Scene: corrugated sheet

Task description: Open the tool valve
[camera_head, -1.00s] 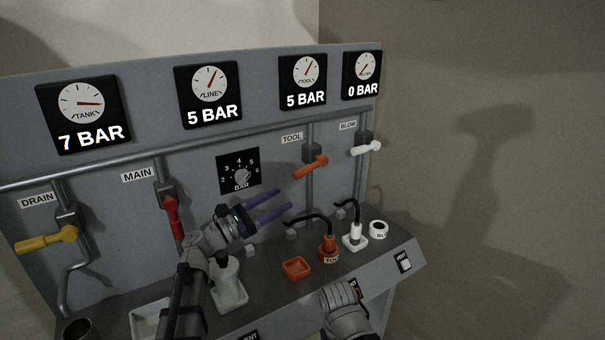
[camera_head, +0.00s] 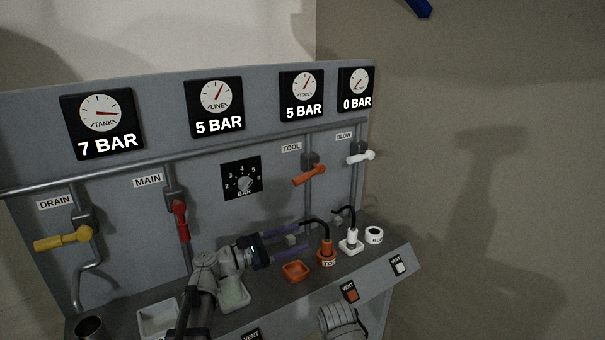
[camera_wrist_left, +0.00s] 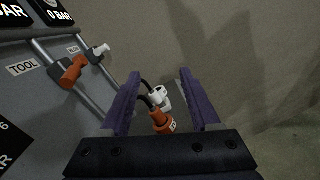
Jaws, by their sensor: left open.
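The tool valve has an orange handle (camera_head: 309,175) below the TOOL label on the panel; it lies nearly crosswise to its vertical pipe, tilted. Its gauge (camera_head: 301,95) reads 5 BAR. My left gripper (camera_head: 303,237) is open and empty, below and left of the handle, over the bench. In the left wrist view the orange handle (camera_wrist_left: 72,72) is left of the fingers, apart from them. The orange tool connector (camera_wrist_left: 161,121) with its black hose shows between the fingers there. My right gripper is not clearly seen.
The white blow valve handle (camera_head: 360,157) is right of the tool valve. The red main handle (camera_head: 181,221) and yellow drain handle (camera_head: 62,239) are left.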

